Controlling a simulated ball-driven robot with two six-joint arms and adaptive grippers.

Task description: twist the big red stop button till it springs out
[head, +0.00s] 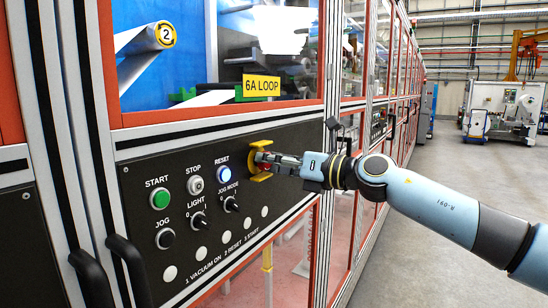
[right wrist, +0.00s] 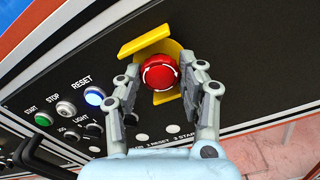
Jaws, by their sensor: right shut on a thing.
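The big red stop button (right wrist: 159,72) shows in the right wrist view, round, with white curved arrows on its face. It sits inside a yellow guard (right wrist: 146,41) on the black control panel. My right gripper (right wrist: 163,82) is shut on the button, with one finger on each side of it. In the head view my right gripper (head: 268,160) reaches the yellow guard (head: 261,175) from the right. It hides most of the button there. Whether the button is in or out cannot be told. My left gripper is not in view.
The black panel (head: 270,221) also carries a green START button (head: 160,199), a grey STOP button (head: 195,185), a lit RESET button (head: 224,174) and selector knobs. Black door handles (head: 131,268) stick out at the lower left. The aisle floor (head: 440,165) on the right is open.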

